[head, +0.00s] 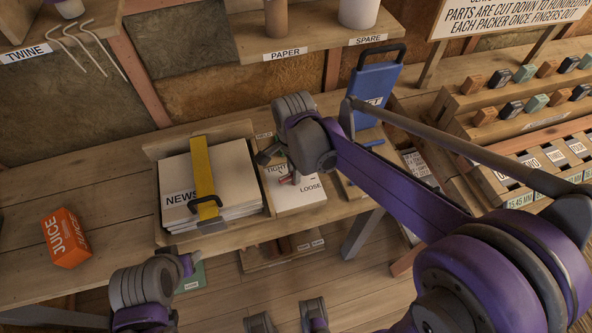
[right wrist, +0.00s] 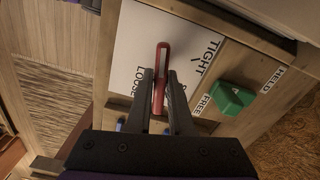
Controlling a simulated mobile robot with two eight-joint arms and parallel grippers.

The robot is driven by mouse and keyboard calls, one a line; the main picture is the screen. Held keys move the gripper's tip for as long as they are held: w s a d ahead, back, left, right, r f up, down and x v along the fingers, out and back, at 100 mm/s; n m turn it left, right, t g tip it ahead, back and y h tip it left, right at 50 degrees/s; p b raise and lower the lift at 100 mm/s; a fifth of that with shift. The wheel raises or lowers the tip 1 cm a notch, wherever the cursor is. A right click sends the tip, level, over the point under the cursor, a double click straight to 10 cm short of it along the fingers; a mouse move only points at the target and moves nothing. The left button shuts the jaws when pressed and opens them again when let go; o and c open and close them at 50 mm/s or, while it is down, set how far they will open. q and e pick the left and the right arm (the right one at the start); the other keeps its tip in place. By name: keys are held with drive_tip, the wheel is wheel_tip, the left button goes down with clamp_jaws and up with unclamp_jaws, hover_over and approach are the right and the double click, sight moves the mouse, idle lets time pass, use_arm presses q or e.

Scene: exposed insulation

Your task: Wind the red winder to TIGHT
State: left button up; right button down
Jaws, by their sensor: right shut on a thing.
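The red winder (right wrist: 160,62) is a slim red handle over a white plate marked TIGHT and LOOSE. My right gripper (right wrist: 161,82) is shut on it, with one dark finger on each side. In the right wrist view its red end sticks out beyond the fingertips, with LOOSE to its left and TIGHT to its right. In the head view a bit of the winder (head: 290,179) shows below my right wrist, between the two words, and the wrist hides part of it.
A green knob (right wrist: 231,98) sits between FREE and HELD labels beside the plate. A stack of NEWS paper (head: 235,175) under a yellow strap (head: 202,168) is left of the winder. A blue handled object (head: 374,90) stands behind it. An orange juice carton (head: 66,238) is far left.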

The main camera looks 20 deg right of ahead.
drive_tip(key=shift+m, duration=0.8)
drive_tip(key=shift+m, duration=0.8)
drive_tip(key=shift+m, duration=0.8)
drive_tip(key=shift+m, duration=0.8)
